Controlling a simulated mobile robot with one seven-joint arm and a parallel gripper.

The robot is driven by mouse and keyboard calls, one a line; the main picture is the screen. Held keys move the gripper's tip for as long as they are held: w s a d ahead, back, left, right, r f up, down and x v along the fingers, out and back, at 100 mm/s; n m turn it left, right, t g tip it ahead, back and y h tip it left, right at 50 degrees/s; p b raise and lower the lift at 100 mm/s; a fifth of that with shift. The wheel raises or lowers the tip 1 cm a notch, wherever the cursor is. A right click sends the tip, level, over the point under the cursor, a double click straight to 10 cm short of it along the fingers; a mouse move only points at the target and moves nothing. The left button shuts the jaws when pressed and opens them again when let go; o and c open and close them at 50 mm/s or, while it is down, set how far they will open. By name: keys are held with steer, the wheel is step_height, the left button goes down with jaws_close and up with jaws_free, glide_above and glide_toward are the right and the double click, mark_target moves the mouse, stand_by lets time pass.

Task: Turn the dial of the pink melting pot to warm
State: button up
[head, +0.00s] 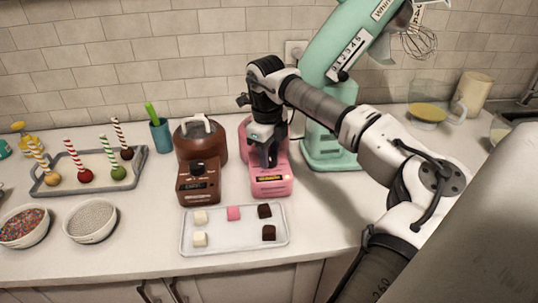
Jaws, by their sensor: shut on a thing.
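The pink melting pot (271,186) stands on the counter, right of the brown melting pot (202,146). My gripper (268,160) points down over the front of the pink pot, where its dial would be. The fingers are shut on the dial, which they hide, so I cannot tell its setting. My gripper and wrist also cover much of the pink pot's round body behind. The brown pot's dark dial (198,170) shows on its front panel.
A white tray (235,245) with several small cubes lies just in front of both pots. A mint-green stand mixer (325,150) stands close on the right. A tray of cake pops (48,186) and two bowls of sprinkles (91,221) are on the left.

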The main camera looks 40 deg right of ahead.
steer(key=shift+n, duration=2.1)
steer(key=o, duration=1)
